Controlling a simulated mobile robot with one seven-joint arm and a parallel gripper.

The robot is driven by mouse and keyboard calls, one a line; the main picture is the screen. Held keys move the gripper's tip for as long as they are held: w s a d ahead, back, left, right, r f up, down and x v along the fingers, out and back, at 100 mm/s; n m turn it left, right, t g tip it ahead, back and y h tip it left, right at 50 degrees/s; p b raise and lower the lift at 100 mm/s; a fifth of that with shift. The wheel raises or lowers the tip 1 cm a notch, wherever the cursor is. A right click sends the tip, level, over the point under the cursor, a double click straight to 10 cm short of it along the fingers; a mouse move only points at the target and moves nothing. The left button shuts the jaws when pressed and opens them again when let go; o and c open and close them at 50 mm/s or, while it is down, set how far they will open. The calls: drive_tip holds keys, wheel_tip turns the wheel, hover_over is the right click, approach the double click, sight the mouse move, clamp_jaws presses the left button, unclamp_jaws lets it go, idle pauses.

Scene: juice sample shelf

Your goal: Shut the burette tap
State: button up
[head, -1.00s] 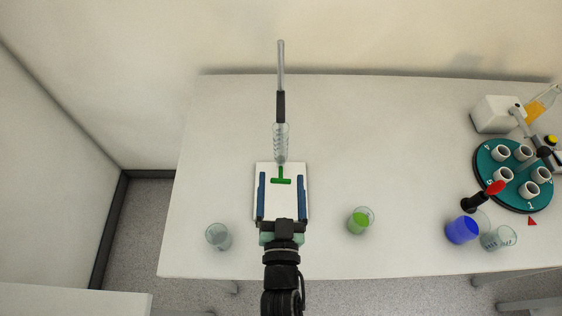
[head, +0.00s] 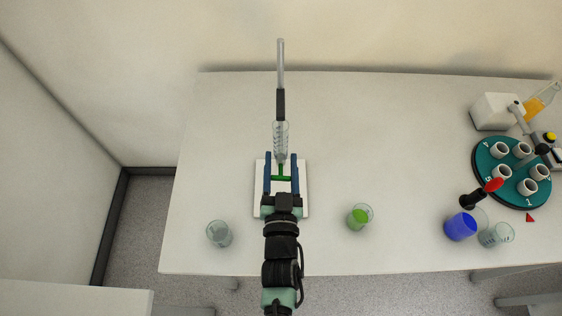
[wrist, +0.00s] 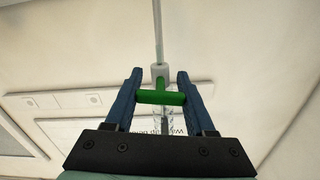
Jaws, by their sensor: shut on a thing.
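The burette (head: 281,65) stands upright on a white base plate (head: 299,209) towards the left of the table, with a dark clamp (head: 280,105) around it. Its green tap (head: 281,178) has a crossbar handle that lies left to right. My gripper (head: 281,160) has its blue fingers at the two ends of that handle and is shut on it. In the wrist view the green handle (wrist: 161,98) spans crosswise between the fingers of my gripper (wrist: 160,78). A clear graduated vessel (head: 280,138) shows just beyond the tap; part of it is hidden.
An empty beaker (head: 219,233) stands left of my arm, and a beaker of green liquid (head: 359,216) stands right. Further right are a blue-filled beaker (head: 461,227), a clear beaker (head: 496,235) and a teal carousel (head: 511,193) of cups. The table's middle is clear.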

clamp_jaws()
drive_tip(key=shift+f+n+b, duration=0.1)
drive_tip(key=shift+n+b, duration=0.5)
drive_tip(key=shift+n, duration=0.4)
drive_tip(key=o, duration=0.9)
unclamp_jaws()
drive_tip(key=shift+s, duration=0.1)
drive_tip(key=s+b, duration=0.3)
drive_tip(key=s, duration=1)
